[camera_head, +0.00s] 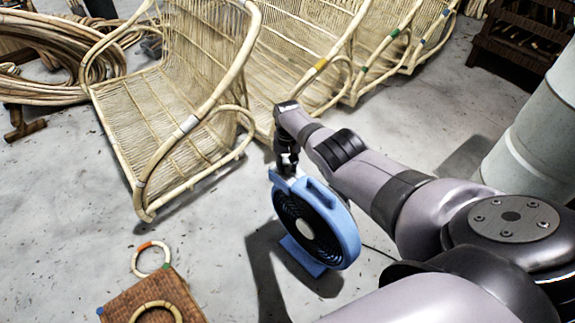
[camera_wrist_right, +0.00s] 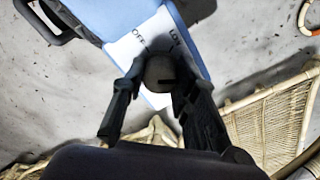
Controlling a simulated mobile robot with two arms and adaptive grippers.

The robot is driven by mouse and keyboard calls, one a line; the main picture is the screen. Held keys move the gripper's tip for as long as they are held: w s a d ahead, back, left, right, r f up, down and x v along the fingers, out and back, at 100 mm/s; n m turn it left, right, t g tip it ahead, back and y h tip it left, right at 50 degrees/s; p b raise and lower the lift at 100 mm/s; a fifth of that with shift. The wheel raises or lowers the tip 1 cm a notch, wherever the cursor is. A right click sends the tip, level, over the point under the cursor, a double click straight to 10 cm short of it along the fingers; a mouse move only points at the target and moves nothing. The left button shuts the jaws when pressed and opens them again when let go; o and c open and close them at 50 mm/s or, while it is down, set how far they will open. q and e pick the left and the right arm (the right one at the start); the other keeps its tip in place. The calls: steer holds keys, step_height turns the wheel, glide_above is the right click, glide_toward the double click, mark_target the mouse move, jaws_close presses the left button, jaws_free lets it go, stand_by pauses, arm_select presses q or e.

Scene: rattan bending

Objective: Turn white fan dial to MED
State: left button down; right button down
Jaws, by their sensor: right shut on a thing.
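A blue fan (camera_head: 343,225) with a dark round grille stands on the floor in the head view. My right gripper (camera_head: 286,168) is at its upper left edge. In the wrist view, the fan's white panel (camera_wrist_right: 150,48) carries the printed words OFF and LOW. A round greyish dial (camera_wrist_right: 160,70) with a dark mark sits between the two fingers of my right gripper (camera_wrist_right: 158,82), which is shut on it. Any other labels are hidden, and I cannot tell the dial's setting. My left gripper is not in view.
Several rattan chair frames (camera_head: 165,115) stand behind the fan. A woven box (camera_head: 165,285) and a rattan ring (camera_head: 138,272) are at the lower left. A pale cylinder (camera_head: 540,125) stands at the right. Bare floor (camera_head: 225,225) lies left of the fan.

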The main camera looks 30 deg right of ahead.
mark_target(288, 166)
stand_by(0.3)
steer(key=c, duration=1.3)
jaws_free()
step_height(288, 166, up, 12)
